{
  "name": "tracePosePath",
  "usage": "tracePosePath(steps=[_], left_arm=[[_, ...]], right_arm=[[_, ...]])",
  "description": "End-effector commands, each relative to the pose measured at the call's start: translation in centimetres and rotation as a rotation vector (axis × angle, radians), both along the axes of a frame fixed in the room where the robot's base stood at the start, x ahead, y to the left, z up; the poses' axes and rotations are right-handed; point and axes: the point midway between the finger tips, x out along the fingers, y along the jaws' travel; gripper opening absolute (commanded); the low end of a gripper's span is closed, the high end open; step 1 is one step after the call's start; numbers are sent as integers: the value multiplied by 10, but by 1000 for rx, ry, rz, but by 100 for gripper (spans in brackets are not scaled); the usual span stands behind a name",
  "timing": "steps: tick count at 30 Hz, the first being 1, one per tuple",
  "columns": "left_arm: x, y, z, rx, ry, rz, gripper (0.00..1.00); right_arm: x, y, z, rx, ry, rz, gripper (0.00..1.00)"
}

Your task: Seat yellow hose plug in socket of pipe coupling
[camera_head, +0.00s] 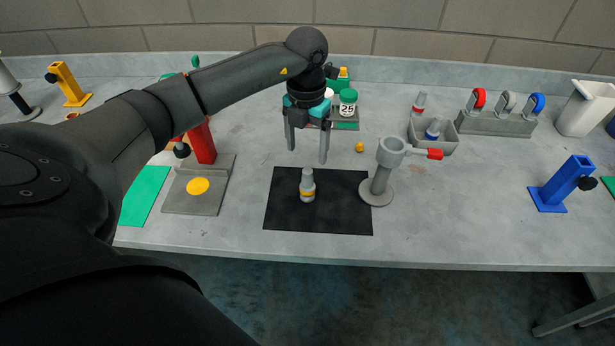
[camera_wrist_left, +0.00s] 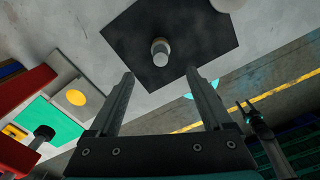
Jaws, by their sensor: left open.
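The hose plug (camera_head: 307,187) is a grey stepped cylinder with a yellow band, upright on a black mat (camera_head: 345,213). In the left wrist view the plug (camera_wrist_left: 160,50) is seen from above. The pipe coupling (camera_head: 381,180) stands at the mat's right edge, a grey post with a round open socket on top and a red lever. My left gripper (camera_head: 307,157) is open and empty above and behind the plug; its fingers also show in the left wrist view (camera_wrist_left: 161,76). A small dark pronged shape low right in the left wrist view looks like my right gripper (camera_wrist_left: 245,108).
A red clamp stand (camera_head: 203,145) on a grey base with a yellow disc is left of the mat. A grey bin (camera_head: 447,145), a rack with coloured rings (camera_head: 497,124) and a blue stand (camera_head: 565,185) are to the right. A jar marked 25 (camera_head: 348,103) is behind.

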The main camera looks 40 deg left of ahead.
Motion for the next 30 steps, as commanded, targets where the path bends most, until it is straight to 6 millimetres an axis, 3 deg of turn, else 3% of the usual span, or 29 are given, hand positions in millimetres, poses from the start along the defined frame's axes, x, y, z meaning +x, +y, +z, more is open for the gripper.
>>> tracePosePath(steps=[1, 12, 23, 30], left_arm=[[0, 0, -13, 0, 1, -1, 83], [0, 0, -61, 0, 1, -1, 83], [0, 0, -77, 1, -1, -1, 83], [1, -2, -105, -1, 1, -2, 83]], right_arm=[[0, 0, -11, 0, 0, 0, 60], [0, 0, -48, 0, 0, 0, 60], [0, 0, -61, 0, 0, 0, 60], [0, 0, -83, 0, 0, 0, 60]])
